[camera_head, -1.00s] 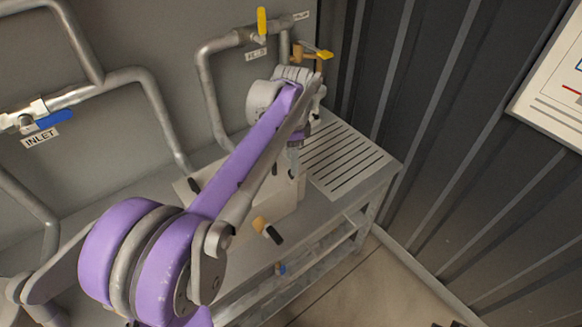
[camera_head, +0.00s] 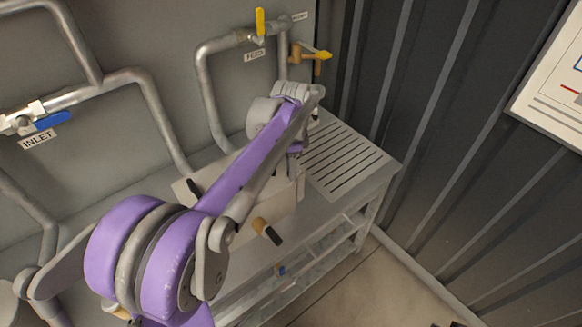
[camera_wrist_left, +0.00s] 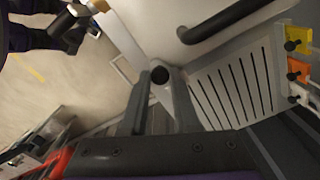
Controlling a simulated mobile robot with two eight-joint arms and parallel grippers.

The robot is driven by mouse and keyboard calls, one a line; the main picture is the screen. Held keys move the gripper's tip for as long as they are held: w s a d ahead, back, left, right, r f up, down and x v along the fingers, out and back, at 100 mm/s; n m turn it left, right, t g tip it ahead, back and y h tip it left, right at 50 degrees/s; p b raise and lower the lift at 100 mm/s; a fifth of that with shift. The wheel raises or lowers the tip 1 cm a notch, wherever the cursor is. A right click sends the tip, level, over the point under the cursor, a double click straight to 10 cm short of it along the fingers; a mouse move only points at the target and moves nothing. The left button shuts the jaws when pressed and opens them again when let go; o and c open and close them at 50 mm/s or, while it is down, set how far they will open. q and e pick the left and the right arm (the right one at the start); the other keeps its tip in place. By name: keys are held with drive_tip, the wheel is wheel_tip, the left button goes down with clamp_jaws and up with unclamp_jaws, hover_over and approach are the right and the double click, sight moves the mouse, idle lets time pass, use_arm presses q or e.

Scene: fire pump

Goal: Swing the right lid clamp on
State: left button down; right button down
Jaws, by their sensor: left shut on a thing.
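The pale box with its lid (camera_head: 262,205) stands on the bench, mostly behind my left arm in the head view. In the left wrist view the lid (camera_wrist_left: 205,42) shows with a black bar handle (camera_wrist_left: 225,22). My left gripper (camera_wrist_left: 162,88) is shut on a small grey part with a dark round end (camera_wrist_left: 160,74) at the lid's edge. It appears to be the right lid clamp. In the head view my left gripper (camera_head: 296,152) is at the box's right end, where the arm hides most of the clamp. My right gripper is not clearly in view.
A slatted bench top (camera_head: 345,158) lies clear right of the box. A tap with a black handle (camera_head: 266,231) sticks out of the box's front. Pipes with a yellow-handled valve (camera_head: 260,22) and a blue-handled valve (camera_head: 52,121) run along the back wall.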

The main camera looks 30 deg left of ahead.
use_arm(q)
drive_tip(key=m, duration=0.1)
drive_tip(key=a+m, duration=0.1)
drive_tip(key=m, duration=0.1)
drive_tip(key=shift+w+a+m, duration=0.1)
drive_tip(key=shift+w+m, duration=0.05)
drive_tip(key=shift+m, duration=0.15)
drive_tip(key=c, duration=0.7)
unclamp_jaws()
drive_tip(key=shift+o, duration=0.2)
wheel_tip(320, 180, up, 11)
drive_tip(key=shift+f, duration=0.15)
